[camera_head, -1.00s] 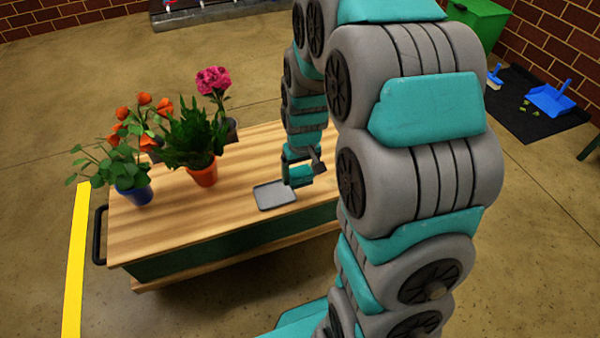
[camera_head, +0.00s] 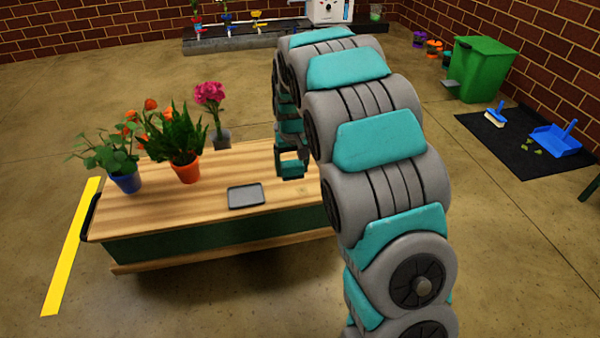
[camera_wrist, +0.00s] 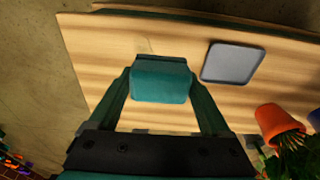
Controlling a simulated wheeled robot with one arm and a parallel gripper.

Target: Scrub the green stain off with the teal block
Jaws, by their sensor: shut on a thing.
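The teal block (camera_wrist: 160,85) is held between the two fingers of my gripper (camera_wrist: 161,76) in the wrist view, above or on the wooden table top; I cannot tell whether it touches. In the head view my gripper (camera_head: 291,168) is over the right part of the table (camera_head: 205,215), partly hidden by my arm. A faint, thin olive mark (camera_wrist: 145,46) shows on the wood just beyond the block in the wrist view; it may be part of the green stain. Any stain under the block is hidden.
A grey tray (camera_head: 246,196) lies on the table beside my gripper. A green bin (camera_head: 482,72) and blue dustpan (camera_head: 556,140) are on the floor at right.

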